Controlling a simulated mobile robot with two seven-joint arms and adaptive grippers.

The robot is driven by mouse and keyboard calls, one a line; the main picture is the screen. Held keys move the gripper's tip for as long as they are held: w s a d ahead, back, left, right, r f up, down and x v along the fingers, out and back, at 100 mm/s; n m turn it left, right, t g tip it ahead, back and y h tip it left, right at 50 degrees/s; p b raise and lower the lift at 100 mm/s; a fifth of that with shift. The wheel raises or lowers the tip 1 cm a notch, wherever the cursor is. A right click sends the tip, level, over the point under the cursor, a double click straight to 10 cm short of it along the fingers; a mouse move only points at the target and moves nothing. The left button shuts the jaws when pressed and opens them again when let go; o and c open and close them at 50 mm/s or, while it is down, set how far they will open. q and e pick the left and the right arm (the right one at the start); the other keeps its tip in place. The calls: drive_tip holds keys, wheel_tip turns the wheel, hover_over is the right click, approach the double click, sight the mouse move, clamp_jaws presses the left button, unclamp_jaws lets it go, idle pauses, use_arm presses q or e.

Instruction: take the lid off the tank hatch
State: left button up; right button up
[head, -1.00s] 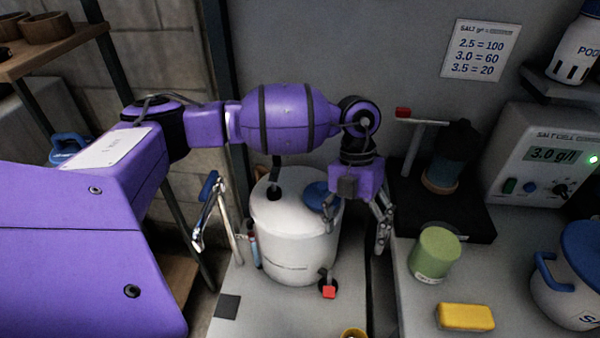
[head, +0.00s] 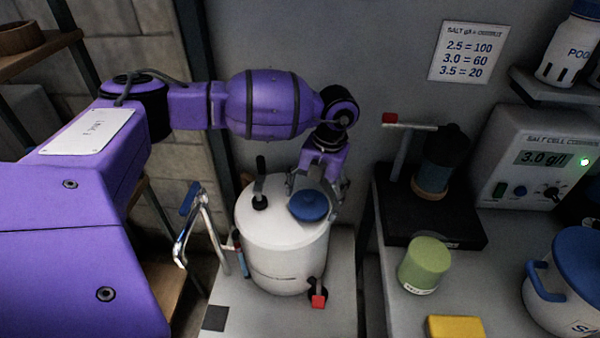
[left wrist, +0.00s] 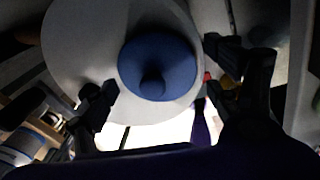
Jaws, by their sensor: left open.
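The white tank (head: 282,245) stands upright on a pale stand left of the counter. Its blue round lid (head: 309,205) sits on the top, at the right side of the tank. My left gripper (head: 315,196) is open above and around the lid, with its fingers pointing down. In the left wrist view the blue lid (left wrist: 158,68) with its central knob lies beyond the open fingers (left wrist: 158,92), on the white tank top (left wrist: 85,45). The fingers look apart from the lid. The hatch opening under the lid is hidden. My right gripper is not in view.
A black handle (head: 260,190) stands on the tank top left of the lid. A red-ended valve (head: 318,300) sticks out low on the tank. The right counter holds a green jar (head: 425,265), a blue-lidded pot (head: 555,300) and a control box (head: 535,155).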

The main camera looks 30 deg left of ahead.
use_arm(q)
drive_tip(key=c, duration=1.5)
drive_tip(key=shift+a, duration=0.15)
drive_tip(key=shift+w+r, duration=0.1)
drive_tip(key=shift+r, duration=0.25)
wheel_tip(320, 180, up, 2)
drive_tip(key=shift+a+r, duration=0.1)
drive_tip(key=s+d+r, duration=0.2)
drive_tip(key=s+r, duration=0.1)
drive_tip(key=s, duration=0.1)
drive_tip(key=s+d+r, duration=0.2)
drive_tip(key=s+r, duration=0.1)
drive_tip(key=s, duration=0.1)
drive_tip(key=s+d+r, duration=0.1)
drive_tip(key=s+r, duration=0.3)
drive_tip(key=s, duration=0.1)
drive_tip(key=shift+d, duration=0.4)
